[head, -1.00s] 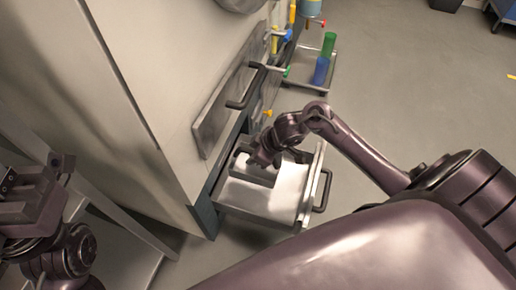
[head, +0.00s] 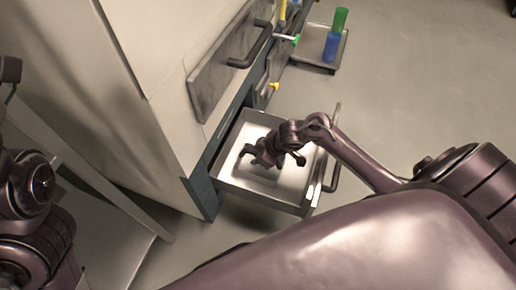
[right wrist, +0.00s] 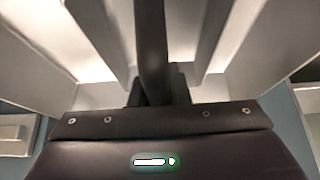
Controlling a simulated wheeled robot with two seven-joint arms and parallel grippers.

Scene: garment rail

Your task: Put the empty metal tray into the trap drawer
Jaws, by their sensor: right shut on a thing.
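The trap drawer (head: 258,196) is pulled out low on the grey cabinet, its top open. My right gripper (head: 268,160) reaches down into it from the right and is shut on the metal tray (head: 245,172), a pale shape inside the drawer walls. Whether the tray rests on the drawer floor cannot be told. In the right wrist view, a dark finger fills the middle, with pale metal walls on both sides. My left arm is at the left edge; a dark part there may be its gripper, cut off, so its jaws cannot be read.
The drawer's dark handle (head: 333,175) sticks out at its front right. Above the drawer are a bar handle (head: 252,46) and a yellow valve (head: 274,86). A small stand (head: 322,48) with green and blue cylinders is behind. The floor to the right is clear.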

